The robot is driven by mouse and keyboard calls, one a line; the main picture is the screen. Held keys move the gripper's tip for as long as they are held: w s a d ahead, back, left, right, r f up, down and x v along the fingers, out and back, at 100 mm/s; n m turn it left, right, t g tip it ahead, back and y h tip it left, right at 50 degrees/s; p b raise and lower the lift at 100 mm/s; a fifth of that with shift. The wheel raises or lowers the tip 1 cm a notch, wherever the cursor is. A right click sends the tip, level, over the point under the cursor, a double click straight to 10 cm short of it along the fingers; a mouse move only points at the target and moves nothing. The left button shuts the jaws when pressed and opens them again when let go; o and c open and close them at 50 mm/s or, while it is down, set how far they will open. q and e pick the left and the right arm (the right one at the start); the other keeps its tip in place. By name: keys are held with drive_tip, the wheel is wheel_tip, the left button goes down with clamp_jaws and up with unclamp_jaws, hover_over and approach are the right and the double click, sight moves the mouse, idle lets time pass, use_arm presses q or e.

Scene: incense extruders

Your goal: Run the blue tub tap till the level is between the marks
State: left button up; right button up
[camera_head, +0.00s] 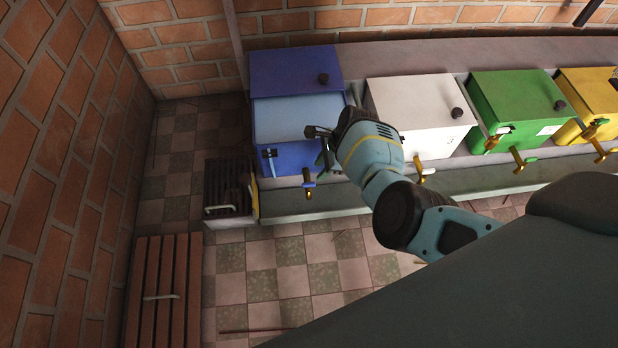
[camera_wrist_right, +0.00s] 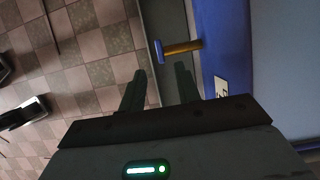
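The blue tub (camera_head: 283,158) stands at the left end of a row of tubs. A blue panel with a dark knob is at its back, and a paler blue surface lies in front. Its brass tap (camera_head: 309,188) sticks out low at the front and also shows in the wrist view (camera_wrist_right: 182,48), with a blue handle end. My right gripper (camera_head: 323,160) is at the tub's front right; in the wrist view its fingers (camera_wrist_right: 159,80) are apart and empty, with the tap just beyond the tips. No level or marks can be read. My left gripper is not in view.
White (camera_head: 422,105), green (camera_head: 515,100) and yellow (camera_head: 592,90) tubs with taps stand to the right. A dark slatted crate (camera_head: 228,185) is left of the blue tub, and a reddish slatted rack (camera_head: 163,305) lies nearer. Tiled floor (camera_head: 285,270) is open in front.

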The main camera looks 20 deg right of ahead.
sight(309, 183)
drive_tip(key=b+x, duration=0.4)
drive_tip(key=x, duration=0.2)
drive_tip(key=shift+a+f, duration=0.1)
drive_tip(key=shift+f, duration=0.3)
drive_tip(key=shift+w+a+f+b, duration=0.1)
drive_tip(key=shift+a+f+b, duration=0.15)
drive_tip(key=shift+f+b, duration=0.3)
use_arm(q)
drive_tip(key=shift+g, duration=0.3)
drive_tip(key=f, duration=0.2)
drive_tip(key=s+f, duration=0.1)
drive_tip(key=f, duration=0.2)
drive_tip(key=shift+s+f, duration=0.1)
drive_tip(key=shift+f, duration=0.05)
use_arm(e)
drive_tip(key=shift+r, duration=0.1)
drive_tip(key=c, duration=0.4)
drive_tip(key=shift+c, duration=1.3)
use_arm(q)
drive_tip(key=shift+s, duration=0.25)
use_arm(e)
clamp_jaws()
